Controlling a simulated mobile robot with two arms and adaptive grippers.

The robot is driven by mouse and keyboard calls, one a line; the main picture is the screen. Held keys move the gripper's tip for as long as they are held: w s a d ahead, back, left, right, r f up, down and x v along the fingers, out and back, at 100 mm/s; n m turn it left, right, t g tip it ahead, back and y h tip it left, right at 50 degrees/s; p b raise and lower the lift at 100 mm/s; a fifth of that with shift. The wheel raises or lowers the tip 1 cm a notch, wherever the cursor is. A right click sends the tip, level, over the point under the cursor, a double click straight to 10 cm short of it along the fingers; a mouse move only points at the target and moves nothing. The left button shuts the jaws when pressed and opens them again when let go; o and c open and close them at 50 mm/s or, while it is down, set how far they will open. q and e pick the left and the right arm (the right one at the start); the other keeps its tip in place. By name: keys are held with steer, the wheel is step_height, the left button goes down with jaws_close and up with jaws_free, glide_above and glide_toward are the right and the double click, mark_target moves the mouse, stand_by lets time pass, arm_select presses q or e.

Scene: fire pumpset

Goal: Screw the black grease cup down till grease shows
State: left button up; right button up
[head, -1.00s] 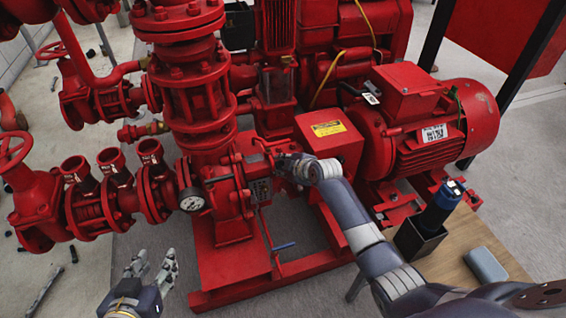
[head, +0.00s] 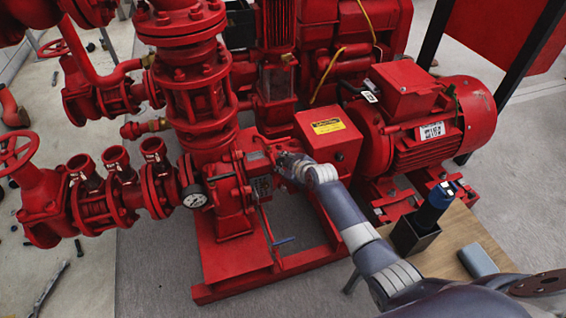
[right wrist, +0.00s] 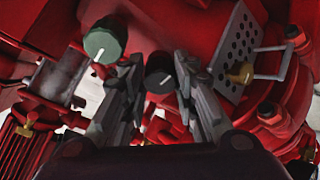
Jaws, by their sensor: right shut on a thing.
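In the head view my right gripper (head: 284,166) is at the red pump housing (head: 232,185), and the cup is hidden there. No grease can be made out around the cup. My left gripper is out of view.
A green cap (right wrist: 104,41) with a white mark is left of the black cup. A perforated guard (right wrist: 228,55) and a brass fitting (right wrist: 240,74) are at the right.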

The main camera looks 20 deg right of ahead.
steer(key=o, duration=1)
steer(key=shift+o, duration=0.2)
steer(key=v, duration=0.8)
steer(key=shift+f, duration=0.1)
steer(key=shift+c, duration=0.4)
